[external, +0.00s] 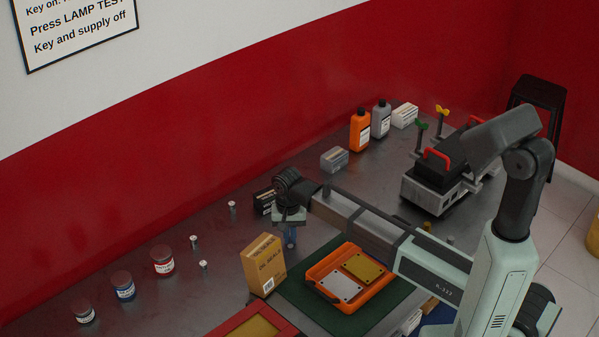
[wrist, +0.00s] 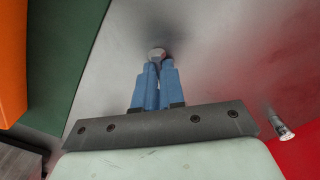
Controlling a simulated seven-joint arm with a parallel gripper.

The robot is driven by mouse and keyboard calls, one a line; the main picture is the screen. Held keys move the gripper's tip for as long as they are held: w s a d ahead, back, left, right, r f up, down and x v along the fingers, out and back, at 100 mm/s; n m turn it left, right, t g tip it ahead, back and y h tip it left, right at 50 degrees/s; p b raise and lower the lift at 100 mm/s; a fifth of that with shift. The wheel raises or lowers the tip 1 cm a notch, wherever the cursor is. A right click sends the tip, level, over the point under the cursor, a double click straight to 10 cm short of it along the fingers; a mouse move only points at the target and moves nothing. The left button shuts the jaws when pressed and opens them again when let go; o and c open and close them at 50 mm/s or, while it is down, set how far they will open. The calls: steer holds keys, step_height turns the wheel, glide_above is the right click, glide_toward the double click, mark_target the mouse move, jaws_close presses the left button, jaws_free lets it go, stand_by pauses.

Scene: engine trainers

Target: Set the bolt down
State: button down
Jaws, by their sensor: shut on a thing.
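My gripper (wrist: 156,70) is shut on a bolt (wrist: 156,54); its blue fingers meet at the bolt, and the silver hex head shows at their tips. In the external view my gripper (external: 290,243) points down over the grey bench (external: 220,290), behind the yellow-brown box. The held bolt cannot be made out there, and I cannot tell whether it touches the bench. Other silver bolts stand on the bench to the left: one at the back (external: 232,208), one in the middle (external: 194,243) and one nearer (external: 203,266). A bolt (wrist: 282,125) also shows at right in the wrist view.
The yellow-brown box (external: 263,264) stands close in front of my gripper. An orange tray (external: 318,272) lies on a green mat (external: 366,318) to the right. Three jars, including a red-labelled one (external: 163,262), stand at left. Bare bench lies between the bolts and the box.

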steer(key=shift+f, duration=0.15)
steer(key=c, duration=1.2)
jaws_free()
steer(key=r, duration=1.2)
steer(key=shift+a+r, duration=0.2)
